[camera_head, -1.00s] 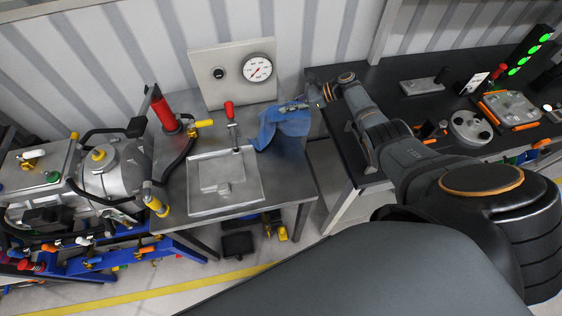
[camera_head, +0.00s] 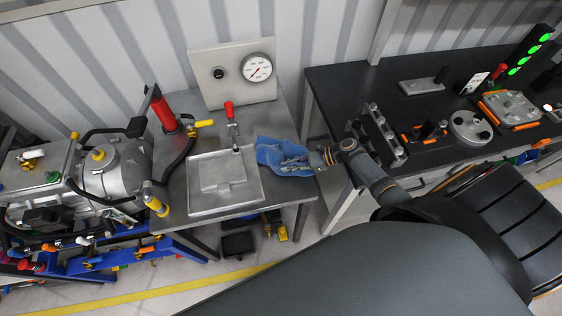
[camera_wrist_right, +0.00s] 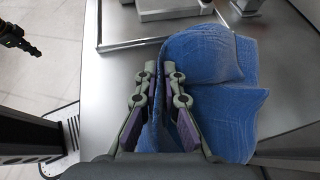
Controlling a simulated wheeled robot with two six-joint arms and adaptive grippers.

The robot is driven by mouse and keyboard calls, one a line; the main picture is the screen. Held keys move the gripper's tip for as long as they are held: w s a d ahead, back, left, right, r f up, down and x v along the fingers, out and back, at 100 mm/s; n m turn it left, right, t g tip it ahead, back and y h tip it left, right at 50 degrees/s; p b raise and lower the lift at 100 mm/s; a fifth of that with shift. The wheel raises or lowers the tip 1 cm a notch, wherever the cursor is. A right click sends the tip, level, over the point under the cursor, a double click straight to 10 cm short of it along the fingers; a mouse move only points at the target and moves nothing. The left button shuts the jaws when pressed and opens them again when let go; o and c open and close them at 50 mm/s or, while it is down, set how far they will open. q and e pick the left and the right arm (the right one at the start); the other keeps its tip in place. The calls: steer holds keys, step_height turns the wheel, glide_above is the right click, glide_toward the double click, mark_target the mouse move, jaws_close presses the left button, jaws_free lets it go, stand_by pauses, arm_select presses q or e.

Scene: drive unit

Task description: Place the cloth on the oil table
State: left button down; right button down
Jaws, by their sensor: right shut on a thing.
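The blue cloth (camera_head: 279,154) lies crumpled on the right side of the grey metal oil table (camera_head: 232,230), beside the tray. In the right wrist view the cloth (camera_wrist_right: 215,65) spreads mostly to the right of the fingers. My right gripper (camera_head: 300,163) reaches in from the right, low over the table. In the wrist view its two fingers (camera_wrist_right: 164,85) are closed on a fold of the cloth. The cloth seems to rest on the tabletop; any small gap under it cannot be told. My left gripper is not in view.
A shallow metal tray (camera_head: 205,208) fills the table's middle front. A red-handled lever (camera_head: 231,125) and a gauge panel (camera_head: 232,75) stand behind. A black workbench (camera_head: 330,88) is to the right, across a gap. A drive unit (camera_head: 115,165) stands left.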

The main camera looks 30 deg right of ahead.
mark_target(289, 182)
steer(key=shift+s+a+f, duration=0.35)
steer(key=shift+s+f, duration=0.35)
steer(key=shift+s, duration=0.15)
steer(key=shift+s+a+f, duration=0.3)
steer(key=shift+s+f, duration=0.35)
steer(key=shift+s, duration=0.15)
steer(key=c, duration=1.1)
jaws_free()
steer(key=shift+w, duration=0.1)
steer(key=shift+s+a+r+p, duration=0.1)
steer(key=shift+s+r+p, duration=0.15)
steer(key=shift+r+p, duration=0.55)
steer(key=shift+s+r+b, duration=0.15)
steer(key=shift+r+b, duration=0.2)
steer(key=s+r, duration=0.1)
steer(key=r, duration=0.1)
steer(key=s+a+r, duration=0.1)
steer(key=r, duration=0.2)
steer(key=s+r, duration=0.1)
steer(key=r, duration=0.2)
steer(key=shift+a, duration=0.3)
